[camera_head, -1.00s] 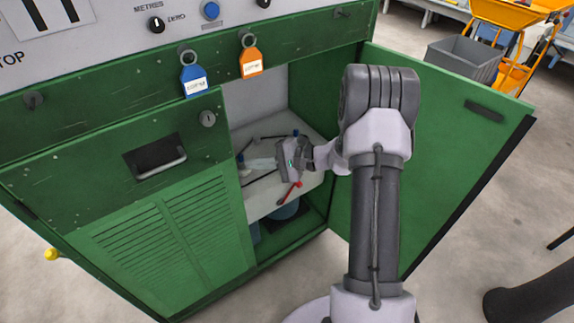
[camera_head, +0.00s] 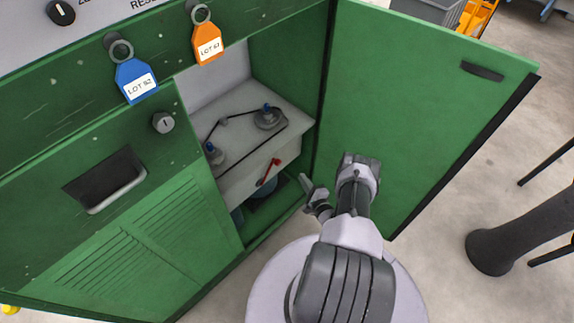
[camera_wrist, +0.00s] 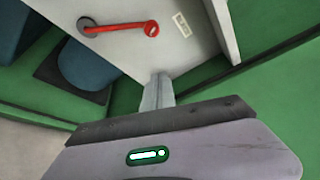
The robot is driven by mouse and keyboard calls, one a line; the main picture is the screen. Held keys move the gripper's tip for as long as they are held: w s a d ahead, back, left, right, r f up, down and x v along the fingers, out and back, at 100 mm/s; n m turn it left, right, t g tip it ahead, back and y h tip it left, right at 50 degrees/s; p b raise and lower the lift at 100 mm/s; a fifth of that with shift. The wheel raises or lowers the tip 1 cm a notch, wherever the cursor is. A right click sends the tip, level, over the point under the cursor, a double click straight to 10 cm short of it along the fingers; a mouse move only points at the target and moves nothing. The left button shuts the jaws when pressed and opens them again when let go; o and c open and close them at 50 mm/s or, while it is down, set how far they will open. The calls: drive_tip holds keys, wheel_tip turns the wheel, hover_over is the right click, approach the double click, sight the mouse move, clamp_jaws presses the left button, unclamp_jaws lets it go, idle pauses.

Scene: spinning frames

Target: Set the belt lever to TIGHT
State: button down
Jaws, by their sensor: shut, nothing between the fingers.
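The belt lever (camera_head: 268,172) is a red handle on the front face of the pale shelf inside the green cabinet. In the head view it slants up to the right. In the wrist view the lever (camera_wrist: 120,27) runs from a dark pivot at left to a round red knob at right, pointing toward a small pale plate (camera_wrist: 182,24) whose marks I cannot read. My gripper (camera_head: 304,182) is below and right of the lever, apart from it. In the wrist view my gripper (camera_wrist: 159,80) is shut and empty, its fingers below the knob.
A dark belt (camera_head: 240,119) runs round pulleys (camera_head: 268,118) on the shelf top. The cabinet door (camera_head: 420,90) stands open at right. A closed louvred panel (camera_head: 140,240) is at left. Blue (camera_head: 138,80) and orange (camera_head: 208,44) tags hang above. Blue containers (camera_wrist: 85,65) stand below the shelf.

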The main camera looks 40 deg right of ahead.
drive_tip(key=b+x, duration=0.5)
drive_tip(key=x, duration=0.5)
drive_tip(key=a, duration=0.1)
drive_tip(key=a+r, duration=0.1)
drive_tip(key=a, duration=0.1)
drive_tip(key=shift+a+r, duration=0.3)
drive_tip(key=shift+r, duration=0.1)
drive_tip(key=shift+a+p, duration=0.1)
drive_tip(key=shift+p, duration=0.2)
